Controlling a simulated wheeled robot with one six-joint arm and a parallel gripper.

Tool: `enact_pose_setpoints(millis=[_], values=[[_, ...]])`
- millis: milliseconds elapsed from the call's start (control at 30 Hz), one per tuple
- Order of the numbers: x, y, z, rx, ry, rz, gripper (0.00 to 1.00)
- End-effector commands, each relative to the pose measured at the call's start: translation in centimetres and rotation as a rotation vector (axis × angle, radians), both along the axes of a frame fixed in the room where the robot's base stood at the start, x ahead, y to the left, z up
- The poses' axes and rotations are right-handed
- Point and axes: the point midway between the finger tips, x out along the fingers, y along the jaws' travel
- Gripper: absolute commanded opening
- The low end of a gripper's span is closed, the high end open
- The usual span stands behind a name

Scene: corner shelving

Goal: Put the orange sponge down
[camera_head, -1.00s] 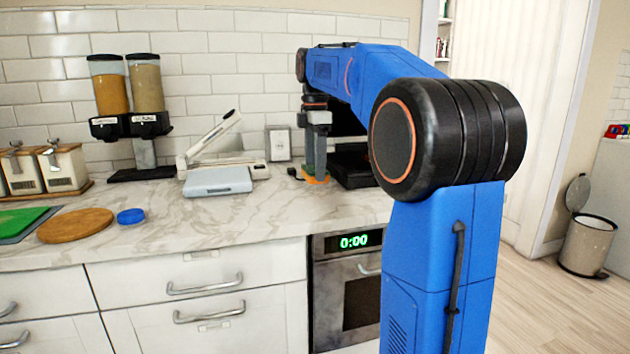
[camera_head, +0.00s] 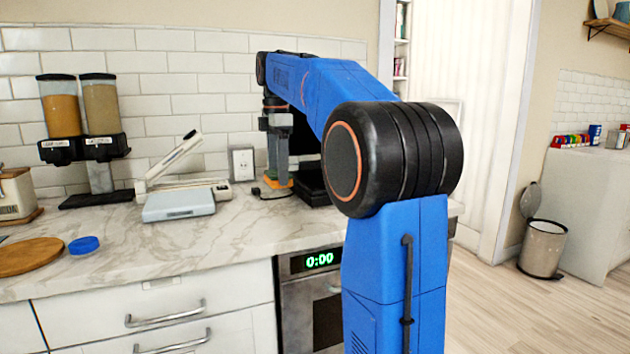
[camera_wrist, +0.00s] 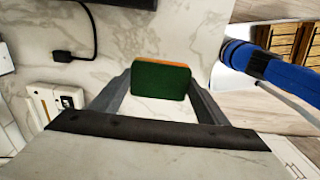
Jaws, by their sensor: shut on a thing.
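The orange sponge (camera_wrist: 160,80) is between my fingertips in the wrist view, with a dark green face toward the camera and an orange edge along its top. In the head view only a small orange part of the sponge (camera_head: 277,183) shows low under my gripper (camera_head: 279,172), close to the counter (camera_head: 250,220). My gripper (camera_wrist: 160,85) is shut on the sponge, one finger on each side. I cannot tell whether the sponge touches the counter.
A black appliance (camera_head: 314,187) stands right beside my gripper. A white slicer-like device (camera_head: 180,203) and a wall socket (camera_head: 242,163) are to the left. Two dispensers (camera_head: 80,110), a blue lid (camera_head: 84,245) and a round wooden board (camera_head: 28,257) lie farther left. Bare counter lies in front.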

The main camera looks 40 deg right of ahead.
Motion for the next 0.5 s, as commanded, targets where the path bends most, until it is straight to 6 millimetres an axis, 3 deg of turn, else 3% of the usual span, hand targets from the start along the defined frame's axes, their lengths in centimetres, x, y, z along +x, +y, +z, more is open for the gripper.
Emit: enact_pose_setpoints(millis=[367, 500], values=[[-0.1, 0.1, 0.2, 0.0, 0.001, 0.0, 0.48], [-0.1, 0.1, -1.1, 0.001, 0.004, 0.0, 0.48]])
